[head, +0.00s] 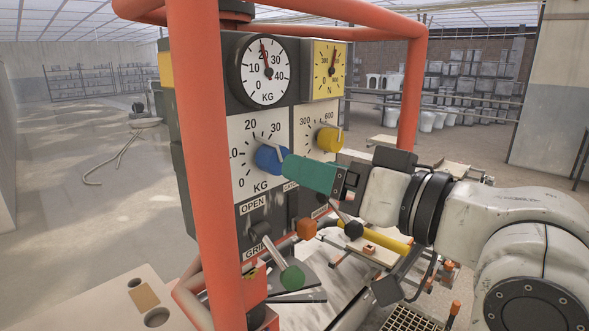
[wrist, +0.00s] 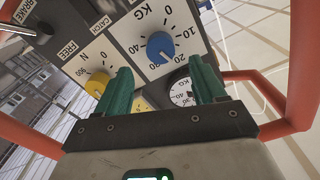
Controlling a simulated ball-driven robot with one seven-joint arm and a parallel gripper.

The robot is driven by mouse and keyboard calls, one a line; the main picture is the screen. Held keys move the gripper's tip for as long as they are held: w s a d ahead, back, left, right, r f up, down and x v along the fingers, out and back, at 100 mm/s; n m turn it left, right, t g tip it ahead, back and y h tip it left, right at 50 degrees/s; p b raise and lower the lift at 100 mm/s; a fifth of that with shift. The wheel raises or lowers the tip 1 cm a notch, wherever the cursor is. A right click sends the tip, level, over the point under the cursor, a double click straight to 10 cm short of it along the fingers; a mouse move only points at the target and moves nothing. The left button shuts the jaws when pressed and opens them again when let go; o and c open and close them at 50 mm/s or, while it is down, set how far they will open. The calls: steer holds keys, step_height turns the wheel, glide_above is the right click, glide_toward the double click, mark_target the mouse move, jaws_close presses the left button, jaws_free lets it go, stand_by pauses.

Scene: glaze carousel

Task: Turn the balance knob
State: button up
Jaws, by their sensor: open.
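A panel (head: 243,126) carries a blue knob (head: 272,159) in the middle of a white KG scale, and a yellow knob (head: 329,139) on an N scale to its right. No label reading "balance" is legible. My gripper (head: 289,166) has green fingers and reaches in from the right, its tips close to the blue knob. In the wrist view my gripper (wrist: 163,72) is open, and the blue knob (wrist: 160,46) lies ahead, between the lines of the two fingers. Contact cannot be told. The yellow knob (wrist: 97,84) is beside the left finger.
A white KG dial (head: 267,70) and yellow N dial (head: 328,70) sit above the scales. An orange-red tube frame (head: 205,150) surrounds the panel. Below are a green-balled lever (head: 291,278), a black-balled lever (head: 353,230) and an orange block (head: 306,228). Open floor lies left.

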steer(key=shift+v, duration=1.3)
stand_by(3.0)
steer(key=s+d+f+m+g+h, duration=0.1)
steer(key=d+f+m+h, duration=0.2)
steer(key=f, duration=0.8)
steer(key=s+d+f+g+h, duration=0.1)
steer(key=d+f+h, duration=0.2)
steer(key=d+f, duration=0.55)
steer(key=s+d+f+m+g+h, duration=0.1)
steer(key=s+d+f+m+h, duration=0.15)
steer(key=f, duration=1.15)
steer(key=s+d+f+g+h, duration=0.3)
steer(key=s+d+f, duration=0.2)
steer(key=s+f, duration=0.5)
steer(key=s+d+f+m+g+h, duration=0.1)
steer(key=s+d+f+g+h, duration=0.2)
steer(key=s, duration=1.1)
steer(key=d+f+g, duration=0.1)
steer(key=d+f, duration=0.2)
steer(key=f, duration=0.3)
steer(key=shift+s+f, duration=0.15)
steer(key=shift+f, duration=0.25)
